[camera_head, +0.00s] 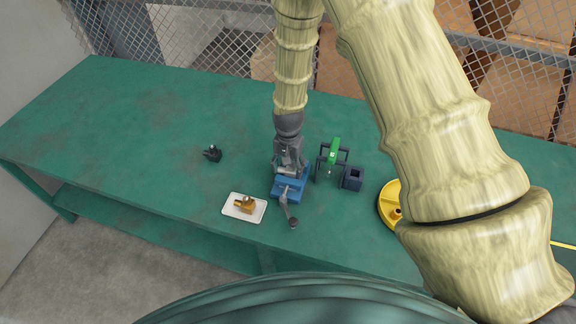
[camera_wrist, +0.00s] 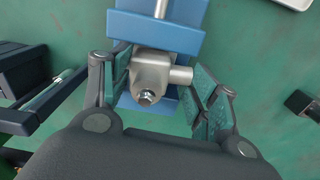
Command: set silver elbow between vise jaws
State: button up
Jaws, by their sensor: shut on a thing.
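One pipe end points right and a hex end faces the camera. The blue vise (camera_wrist: 158,32) lies directly beneath and beyond the elbow. In the head view my gripper (camera_head: 289,157) points down over the blue vise (camera_head: 290,186), whose grey handle hangs toward the front. The elbow is hidden there. I cannot tell whether the elbow touches the vise jaws.
A white tray (camera_head: 231,209) with a brass fitting (camera_head: 245,204) stands front left of the vise. A small black part (camera_head: 212,153) lies farther left. A dark frame with a green part (camera_head: 334,151), a dark block (camera_head: 353,179) and a yellow wheel (camera_head: 390,204) stand right.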

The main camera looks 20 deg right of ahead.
jog(key=shift+s+f, duration=0.2)
jog(key=shift+s, duration=0.2)
jog(key=o, duration=1.3)
jog(key=shift+d+f, duration=0.1)
jog(key=shift+d, duration=0.05)
jog(key=shift+o, duration=0.2)
jog(key=shift+c, duration=0.3)
jog(key=shift+o, duration=0.8)
jog(key=shift+w, duration=0.1)
jog(key=shift+r, duration=0.2)
jog(key=shift+o, duration=0.2)
jog(key=shift+r, duration=0.15)
jog(key=shift+o, duration=0.2)
jog(key=shift+w+r+p, duration=0.15)
jog(key=shift+r+p, duration=2.55)
jog(key=shift+r, duration=1.2)
